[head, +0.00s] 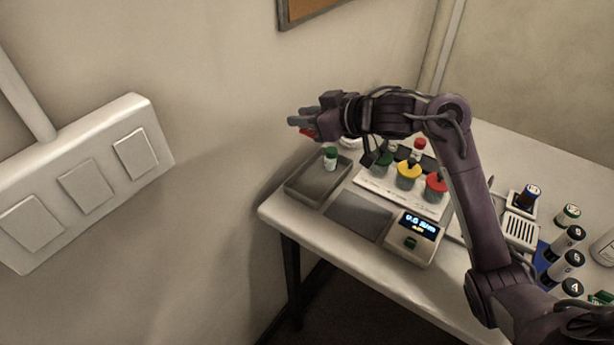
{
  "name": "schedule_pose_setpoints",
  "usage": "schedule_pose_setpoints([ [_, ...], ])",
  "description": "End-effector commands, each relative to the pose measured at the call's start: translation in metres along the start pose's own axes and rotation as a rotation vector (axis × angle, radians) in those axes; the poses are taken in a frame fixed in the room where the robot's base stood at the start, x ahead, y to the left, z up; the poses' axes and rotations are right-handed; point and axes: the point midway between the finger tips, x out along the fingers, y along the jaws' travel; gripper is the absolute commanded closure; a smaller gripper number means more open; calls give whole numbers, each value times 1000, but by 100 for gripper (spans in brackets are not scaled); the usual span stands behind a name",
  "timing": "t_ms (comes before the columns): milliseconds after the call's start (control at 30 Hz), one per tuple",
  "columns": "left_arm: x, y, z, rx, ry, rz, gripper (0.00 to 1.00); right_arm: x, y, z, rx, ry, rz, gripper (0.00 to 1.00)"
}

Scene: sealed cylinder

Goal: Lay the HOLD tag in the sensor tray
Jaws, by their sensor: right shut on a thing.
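My right gripper (301,123) is shut on a small red piece, the HOLD tag (308,133), of which only a bit shows below the fingers. No lettering on it can be read. The gripper is above the far left part of the table, over the back of a shallow grey tray (306,187), which I take as the sensor tray. A small green-capped vial (330,162) stands in that tray towards its back right. The tag appears above the tray, not touching it. My left gripper is not in view.
Right of the tray are a scale with a dark plate (358,215) and lit display (419,225), and a white board (391,195) with green, yellow and red knobs. The tray's front half is clear. A wall is close at left.

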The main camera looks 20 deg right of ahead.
Motion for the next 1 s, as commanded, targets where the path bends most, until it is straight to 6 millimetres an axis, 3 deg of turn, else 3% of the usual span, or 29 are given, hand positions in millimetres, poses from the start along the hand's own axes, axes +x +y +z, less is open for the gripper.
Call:
schedule_pose_setpoints([
  [100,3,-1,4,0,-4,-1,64,14,-1,34,8,-3,-1,97],
  [333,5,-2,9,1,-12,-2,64,34,0,83,5,-2,0,97],
  [800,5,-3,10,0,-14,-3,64,55,0,134,3,0,2,97],
  [1000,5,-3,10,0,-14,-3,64,58,0,140,0,1,3,97],
])
